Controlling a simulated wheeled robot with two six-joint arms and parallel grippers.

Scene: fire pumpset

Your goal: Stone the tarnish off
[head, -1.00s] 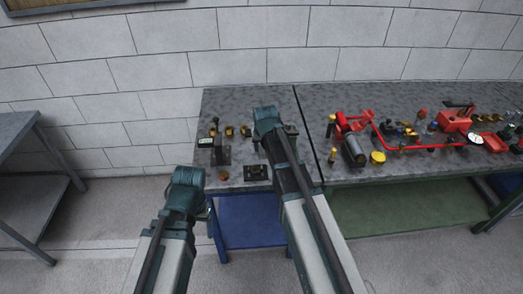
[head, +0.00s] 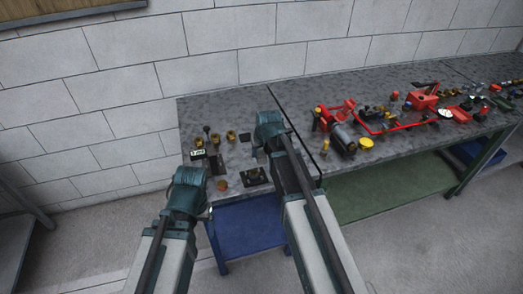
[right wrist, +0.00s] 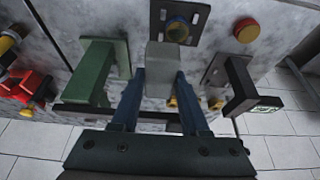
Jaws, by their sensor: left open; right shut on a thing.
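My right gripper (right wrist: 160,82) is shut on a grey rectangular block (right wrist: 162,56), seen between its blue fingers in the right wrist view. In the head view the right gripper (head: 266,135) is over the bench, its fingertips and the block mostly hidden by my arm. A dark plate with holes (head: 257,176) lies on the bench; the right wrist view shows a blue disc with a brass rim (right wrist: 177,30) on it. An orange-red round piece (head: 222,185) sits beside the plate. My left gripper (head: 205,212) is open in front of the bench edge. I cannot make out any tarnish.
A dark stand with a small display (head: 197,154) and several brass fittings (head: 230,136) stand on the grey bench (head: 195,112). A green stand (right wrist: 92,72) is left of the block in the right wrist view. Red pump parts (head: 385,122) crowd the right-hand bench.

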